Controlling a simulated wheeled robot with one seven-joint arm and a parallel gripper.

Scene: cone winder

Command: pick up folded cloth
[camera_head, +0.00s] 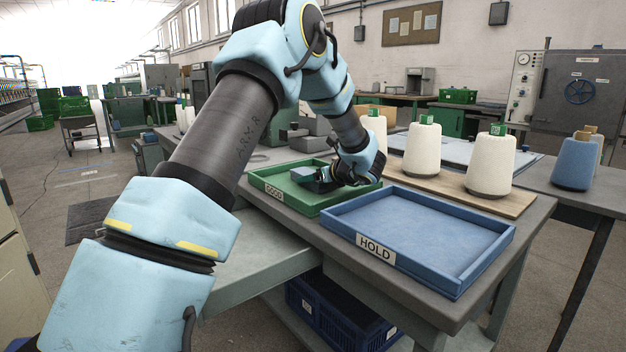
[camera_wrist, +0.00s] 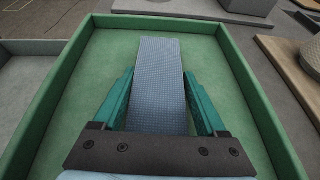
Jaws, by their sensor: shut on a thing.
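The folded cloth (camera_wrist: 160,105) is a flat, blue-grey textured strip in the wrist view. My gripper (camera_wrist: 159,76) has its two green fingers on either side of the cloth and is shut on it. The cloth is over the floor of the green tray (camera_wrist: 52,95); I cannot tell whether it touches the floor. In the head view my gripper (camera_head: 318,180) is low inside the green tray (camera_head: 295,202), whose label seems to read GOOD. My gripper and wrist hide much of the cloth there.
A blue tray (camera_head: 437,272) labelled HOLD stands empty to the right of the green tray. White yarn cones (camera_head: 489,168) stand on a wooden board (camera_head: 515,205) behind it. A blue cone (camera_head: 573,165) is at far right. A dark blue crate (camera_head: 335,318) sits below the table.

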